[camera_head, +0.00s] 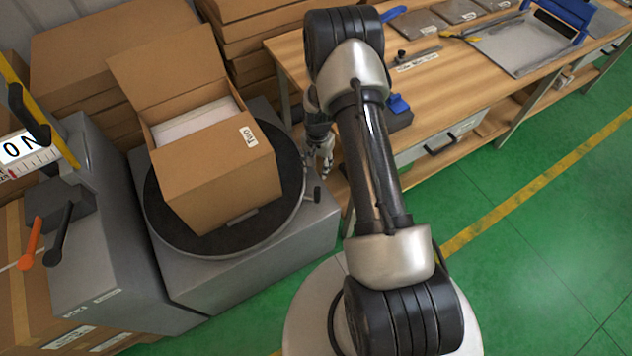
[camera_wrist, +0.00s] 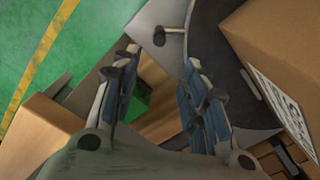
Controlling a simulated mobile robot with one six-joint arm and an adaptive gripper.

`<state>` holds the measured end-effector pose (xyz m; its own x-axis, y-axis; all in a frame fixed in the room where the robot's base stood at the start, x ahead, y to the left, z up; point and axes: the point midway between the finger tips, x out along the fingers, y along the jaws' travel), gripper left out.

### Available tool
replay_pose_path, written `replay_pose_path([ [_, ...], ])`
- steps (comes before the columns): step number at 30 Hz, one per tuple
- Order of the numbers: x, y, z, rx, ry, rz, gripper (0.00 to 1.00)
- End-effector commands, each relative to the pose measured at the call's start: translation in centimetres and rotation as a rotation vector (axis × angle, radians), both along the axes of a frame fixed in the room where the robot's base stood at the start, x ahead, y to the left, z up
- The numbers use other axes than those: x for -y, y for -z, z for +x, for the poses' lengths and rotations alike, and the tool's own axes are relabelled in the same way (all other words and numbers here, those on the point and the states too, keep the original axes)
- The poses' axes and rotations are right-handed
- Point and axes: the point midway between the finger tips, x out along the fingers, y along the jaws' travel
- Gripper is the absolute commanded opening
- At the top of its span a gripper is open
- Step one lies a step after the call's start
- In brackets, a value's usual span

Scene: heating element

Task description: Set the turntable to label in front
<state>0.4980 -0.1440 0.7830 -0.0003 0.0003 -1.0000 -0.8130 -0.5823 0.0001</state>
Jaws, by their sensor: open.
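The turntable (camera_head: 165,222) is a black round disc with a grey rim on a grey machine, left of centre in the head view. An open cardboard box (camera_head: 225,190) sits on it. A white label (camera_head: 248,136) is on the box near its upper right; a label (camera_wrist: 281,105) also shows on the box at the right of the wrist view. My gripper (camera_head: 325,168) is beside the turntable's right edge, partly hidden by my arm. In the wrist view my gripper (camera_wrist: 158,78) is open and empty. The turntable's curved rim lies right of its fingers.
A small dark knob (camera_head: 312,192) sticks out at the machine's right side. A wooden workbench (camera_head: 440,70) with tools and trays stands at the upper right. Stacked cardboard boxes (camera_head: 85,55) stand behind. Green floor is free at right.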

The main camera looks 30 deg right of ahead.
Motion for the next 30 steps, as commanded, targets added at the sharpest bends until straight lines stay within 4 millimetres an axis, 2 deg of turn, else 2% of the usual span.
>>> replay_pose_path([
  [5,0.0,3.0,-0.1,-0.003,-0.001,0.000,0.40],
  [15,-0.1,10.6,-0.2,-0.003,-0.002,0.000,0.40],
  [21,-0.1,14.3,-0.1,-0.001,-0.002,0.000,0.40],
  [25,0.0,15.9,-0.1,-0.001,-0.002,-0.001,0.40],
  [30,0.0,16.8,-0.1,0.000,-0.002,0.000,0.40],
])
